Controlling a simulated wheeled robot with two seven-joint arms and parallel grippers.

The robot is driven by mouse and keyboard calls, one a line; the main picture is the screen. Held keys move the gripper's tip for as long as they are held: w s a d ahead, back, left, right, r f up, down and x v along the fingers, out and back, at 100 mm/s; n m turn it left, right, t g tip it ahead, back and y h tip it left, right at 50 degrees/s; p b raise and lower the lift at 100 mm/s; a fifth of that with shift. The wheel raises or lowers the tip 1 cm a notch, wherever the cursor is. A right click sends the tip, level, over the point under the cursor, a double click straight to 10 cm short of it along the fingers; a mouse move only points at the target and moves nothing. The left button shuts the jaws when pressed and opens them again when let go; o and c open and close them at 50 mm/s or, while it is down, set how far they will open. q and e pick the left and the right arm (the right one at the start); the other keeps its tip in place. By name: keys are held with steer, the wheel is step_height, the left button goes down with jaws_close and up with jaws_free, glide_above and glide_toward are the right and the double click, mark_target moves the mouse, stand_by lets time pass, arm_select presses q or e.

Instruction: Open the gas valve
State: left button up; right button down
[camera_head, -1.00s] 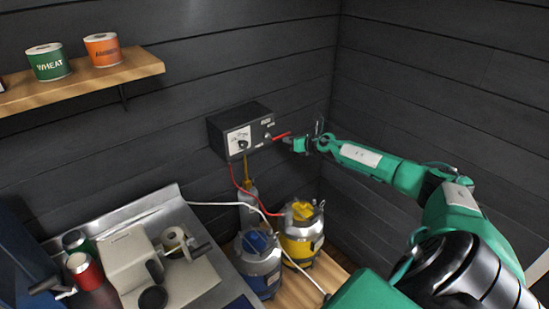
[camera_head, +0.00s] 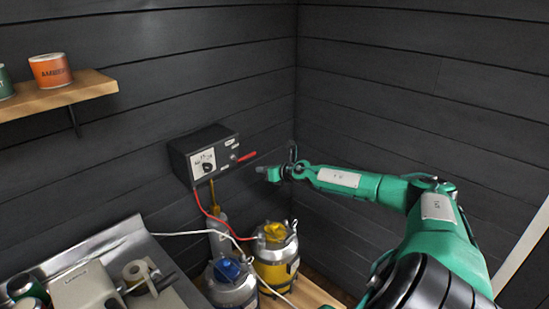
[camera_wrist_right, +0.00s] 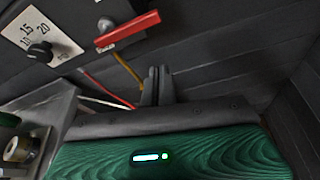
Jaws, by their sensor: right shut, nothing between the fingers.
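A black control box (camera_head: 208,153) hangs on the dark wall, with a white dial plate and a red lever handle (camera_head: 246,156) on its front. The handle points right and slightly up in the head view. In the right wrist view the red handle (camera_wrist_right: 128,29) is close, above and left of my fingers. My right gripper (camera_head: 264,171) is just right of and below the handle, apart from it. Its fingers (camera_wrist_right: 157,80) are shut with nothing between them. I cannot tell which part is labelled as the gas valve. My left gripper is out of view.
A yellow-topped canister (camera_head: 276,258) and a blue-topped canister (camera_head: 232,284) stand below the box, with red and white hoses. A wooden shelf (camera_head: 60,97) with cans is at left. A metal counter (camera_head: 125,240) is at lower left. The right wall is bare.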

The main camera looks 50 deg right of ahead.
steer(key=b+v, duration=0.1)
steer(key=v, duration=0.2)
steer(key=b+v, duration=0.1)
steer(key=v, duration=0.1)
steer(key=shift+s+a, duration=0.25)
steer(key=shift+s, duration=0.2)
steer(key=shift+r, duration=0.2)
stand_by(0.4)
stand_by(0.5)
